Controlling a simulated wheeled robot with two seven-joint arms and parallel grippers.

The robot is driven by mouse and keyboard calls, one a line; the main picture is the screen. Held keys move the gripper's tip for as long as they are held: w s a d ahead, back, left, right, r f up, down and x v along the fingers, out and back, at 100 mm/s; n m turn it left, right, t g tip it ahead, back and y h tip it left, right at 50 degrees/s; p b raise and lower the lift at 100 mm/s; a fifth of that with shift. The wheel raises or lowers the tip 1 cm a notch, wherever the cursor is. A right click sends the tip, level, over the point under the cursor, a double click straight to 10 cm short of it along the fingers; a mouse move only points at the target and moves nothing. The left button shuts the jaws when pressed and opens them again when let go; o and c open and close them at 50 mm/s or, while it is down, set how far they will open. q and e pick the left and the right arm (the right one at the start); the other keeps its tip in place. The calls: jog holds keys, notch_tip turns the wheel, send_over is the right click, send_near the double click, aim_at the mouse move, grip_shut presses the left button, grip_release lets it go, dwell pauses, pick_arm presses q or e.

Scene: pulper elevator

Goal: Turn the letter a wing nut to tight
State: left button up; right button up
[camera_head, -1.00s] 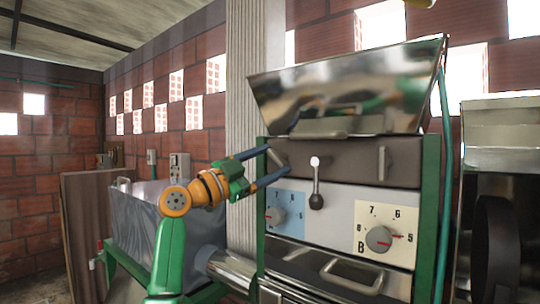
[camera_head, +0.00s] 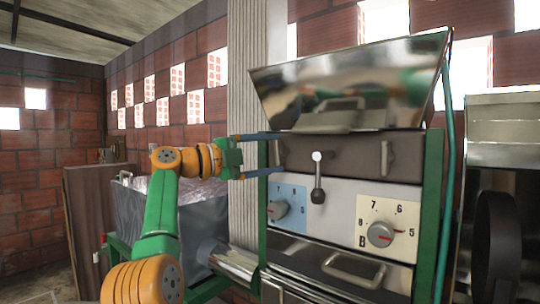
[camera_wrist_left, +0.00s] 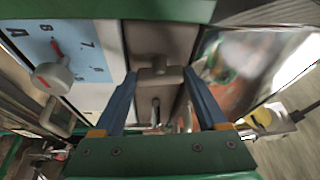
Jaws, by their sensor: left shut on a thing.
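My left gripper (camera_head: 267,154) reaches from the left to the left end of the machine's dark front panel. Its two blue fingers lie one above the other around the letter A wing nut. In the left wrist view, the grey wing nut (camera_wrist_left: 157,74) sits between the fingertips (camera_wrist_left: 160,78), with the fingers shut on it. The dial with the letter A (camera_head: 278,209) is on the blue plate below. A second, upright wing nut (camera_head: 385,160) is at the panel's right end. My right gripper is not in view.
A ball-ended lever (camera_head: 318,178) sticks out between the wing nuts. The B dial (camera_head: 380,234) is at lower right. A shiny hopper (camera_head: 345,90) overhangs the panel. A green frame post (camera_head: 262,200) stands close to my fingers.

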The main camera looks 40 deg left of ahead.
pick_arm(q)
jog(key=shift+f+m, duration=0.1)
jog(key=shift+m, duration=0.2)
dwell(0.4)
jog(key=o, duration=1.2)
jog(key=shift+o, duration=0.5)
jog(key=shift+s, duration=0.1)
